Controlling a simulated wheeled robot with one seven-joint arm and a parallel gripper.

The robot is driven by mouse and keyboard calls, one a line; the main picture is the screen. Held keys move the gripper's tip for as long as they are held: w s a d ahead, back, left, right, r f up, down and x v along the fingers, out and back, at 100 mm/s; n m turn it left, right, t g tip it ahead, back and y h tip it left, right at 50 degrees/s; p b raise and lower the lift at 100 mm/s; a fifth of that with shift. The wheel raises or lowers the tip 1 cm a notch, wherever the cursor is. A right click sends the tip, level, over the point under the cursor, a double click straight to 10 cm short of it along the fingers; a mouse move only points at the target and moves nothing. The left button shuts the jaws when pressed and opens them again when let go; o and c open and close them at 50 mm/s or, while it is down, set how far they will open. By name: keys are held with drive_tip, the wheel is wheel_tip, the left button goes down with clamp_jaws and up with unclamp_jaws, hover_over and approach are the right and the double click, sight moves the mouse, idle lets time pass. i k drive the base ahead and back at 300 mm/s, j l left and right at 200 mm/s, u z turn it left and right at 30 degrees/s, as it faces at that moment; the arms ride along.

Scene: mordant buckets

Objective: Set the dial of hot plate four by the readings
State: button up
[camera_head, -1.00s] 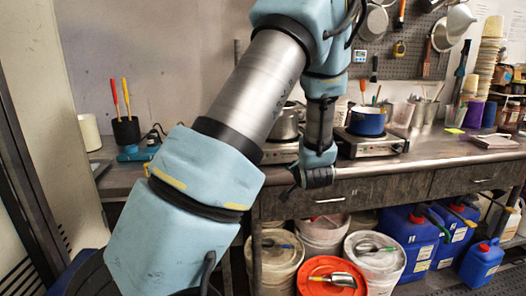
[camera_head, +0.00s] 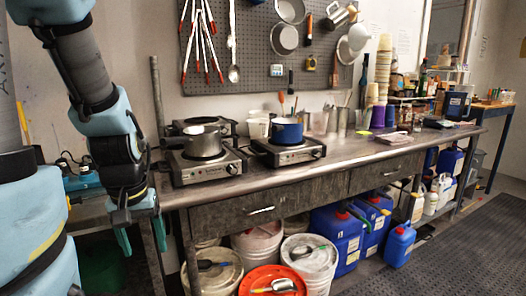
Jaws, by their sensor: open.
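A hot plate with dials on its front (camera_head: 205,170) stands on the steel bench at left, bearing a steel pot (camera_head: 203,142). Another hot plate (camera_head: 288,154) to its right bears a blue pot (camera_head: 287,132). Part of a further burner (camera_head: 190,124) shows behind the left one. I cannot read plate numbers, dial settings or readings. A small display (camera_head: 277,70) hangs on the pegboard, too small to read. My gripper (camera_head: 140,238) hangs open and empty, fingers down, in front of the bench's left end, apart from the hot plates.
Lidded buckets (camera_head: 310,258) and blue jugs (camera_head: 338,238) stand under the bench (camera_head: 340,172). Cups and bottles crowd the bench's right side. Utensils hang on the pegboard (camera_head: 255,45). The floor mat (camera_head: 455,255) at right is clear.

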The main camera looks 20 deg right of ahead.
sight(316, 153)
drive_tip(key=i+l+z, duration=0.6)
drive_tip(key=i, duration=0.2)
